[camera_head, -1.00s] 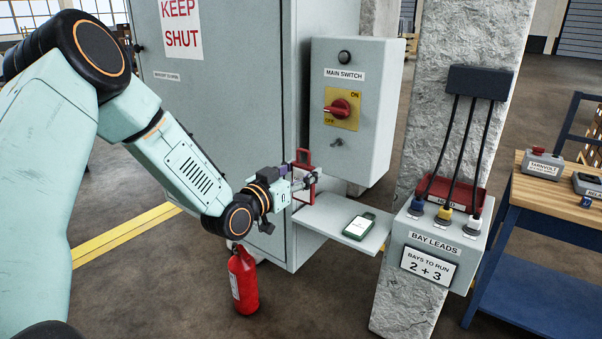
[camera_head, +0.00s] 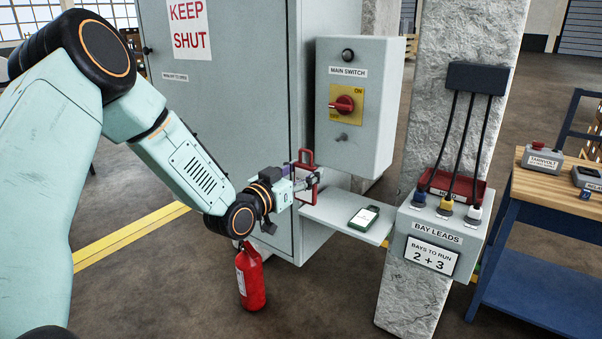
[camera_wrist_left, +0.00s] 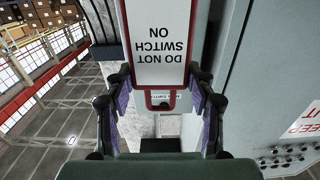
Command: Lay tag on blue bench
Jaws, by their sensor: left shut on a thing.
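The tag (camera_head: 306,188) is a flat white plate with a red frame, held upright in front of the grey cabinet. In the left wrist view the tag (camera_wrist_left: 162,45) reads "DO NOT SWITCH ON" upside down, with a red loop at its near end. My left gripper (camera_head: 299,183) is shut on it, one purple-padded finger on each side in the left wrist view (camera_wrist_left: 160,98). The blue bench (camera_head: 555,210) has a wooden top and stands at the far right, well apart from the tag. My right gripper is not in view.
A small shelf (camera_head: 325,214) bears a green handheld device (camera_head: 364,217). The main switch box (camera_head: 358,110), the bay leads box (camera_head: 433,243) and a stone pillar (camera_head: 435,80) stand between tag and bench.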

